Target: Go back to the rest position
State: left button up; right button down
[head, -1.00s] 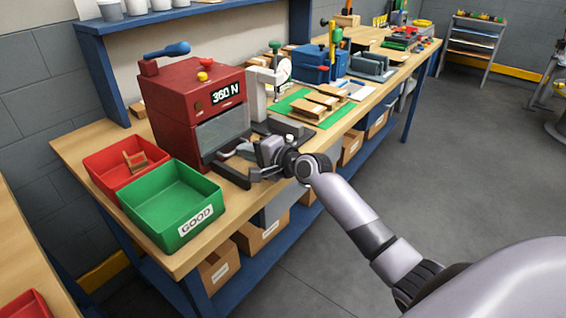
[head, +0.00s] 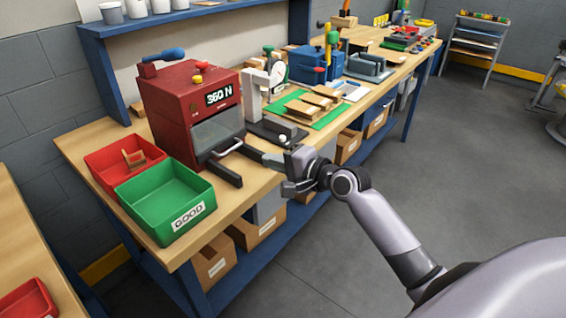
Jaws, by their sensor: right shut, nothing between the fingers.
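My right gripper (head: 288,188) is shut and empty. It is at the front edge of the workbench (head: 85,142), to the right of the red machine (head: 178,102), whose display reads 360 N. My right arm reaches in from the lower right. My left gripper is not in view.
A green bin (head: 160,205) marked GOOD and a red bin (head: 110,165) with a small wooden piece stand left of the machine. A dial gauge stand (head: 255,95) and a green mat (head: 325,117) with wooden pieces lie to the right.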

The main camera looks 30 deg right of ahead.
jog(key=shift+v, duration=1.25)
